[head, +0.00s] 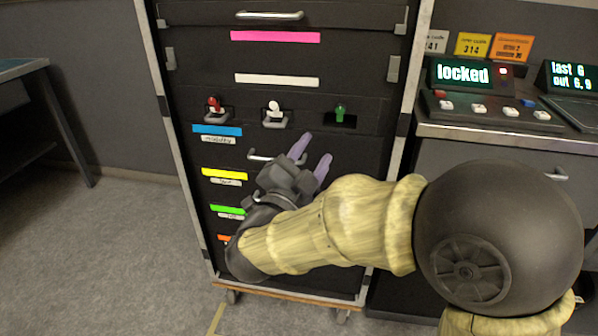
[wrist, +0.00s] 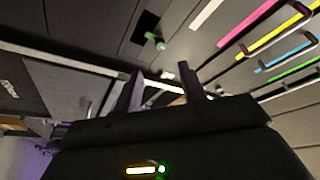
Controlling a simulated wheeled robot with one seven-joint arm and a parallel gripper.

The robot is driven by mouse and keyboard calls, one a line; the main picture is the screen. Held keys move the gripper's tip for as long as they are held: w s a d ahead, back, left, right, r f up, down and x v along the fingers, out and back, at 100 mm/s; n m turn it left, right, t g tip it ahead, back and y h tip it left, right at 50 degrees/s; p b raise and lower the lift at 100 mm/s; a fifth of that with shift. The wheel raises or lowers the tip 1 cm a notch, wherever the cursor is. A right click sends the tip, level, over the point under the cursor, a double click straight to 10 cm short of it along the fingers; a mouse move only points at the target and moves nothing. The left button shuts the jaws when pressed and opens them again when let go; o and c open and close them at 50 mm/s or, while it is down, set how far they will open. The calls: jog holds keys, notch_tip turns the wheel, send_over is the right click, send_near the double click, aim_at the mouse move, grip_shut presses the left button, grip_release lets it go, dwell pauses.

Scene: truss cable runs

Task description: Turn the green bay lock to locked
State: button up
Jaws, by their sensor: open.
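The green bay lock (head: 340,112) is a small green knob in a dark recess, at the right end of a row of three on the dark cabinet front. It also shows in the wrist view (wrist: 155,40), above and beyond the fingers. My gripper (head: 313,158) is open and empty, below the green knob and apart from it in the head view. Its two purple fingers point up toward the row. In the wrist view, my gripper (wrist: 160,82) has a clear gap between its fingers. The knob's exact turn angle is too small to tell.
A red knob (head: 213,104) and a white knob (head: 273,108) sit left of the green one on pale bases. A drawer handle (head: 262,157) lies near my gripper. A display (head: 463,73) reading "locked" stands on the console at right. Open floor (head: 110,250) lies at left.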

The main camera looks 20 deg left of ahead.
jog(key=v, duration=0.5)
jog(key=shift+s+f+p, duration=0.1)
jog(key=shift+s+p, duration=0.15)
jog(key=shift+p, duration=0.05)
jog(key=shift+w, duration=0.1)
jog(key=w+d+f+n+g+y+p, duration=0.6)
jog(key=w+d+n+g, duration=0.3)
jog(key=w+d, duration=0.3)
jog(key=s+d+f+n+g+h+p, duration=0.1)
jog(key=s+d+f+g+h+p, duration=0.15)
jog(key=s+d+g, duration=0.6)
jog(key=s+d+f+g+h+p, duration=0.15)
jog(key=s+d+f, duration=0.35)
jog(key=d, duration=0.9)
notch_tip(320, 180, up, 38)
jog(key=s+h+p, duration=0.1)
jog(key=s+p, duration=0.1)
jog(key=p, duration=3.5)
jog(key=shift+d+r+t, duration=0.15)
jog(key=shift+d+t, duration=0.15)
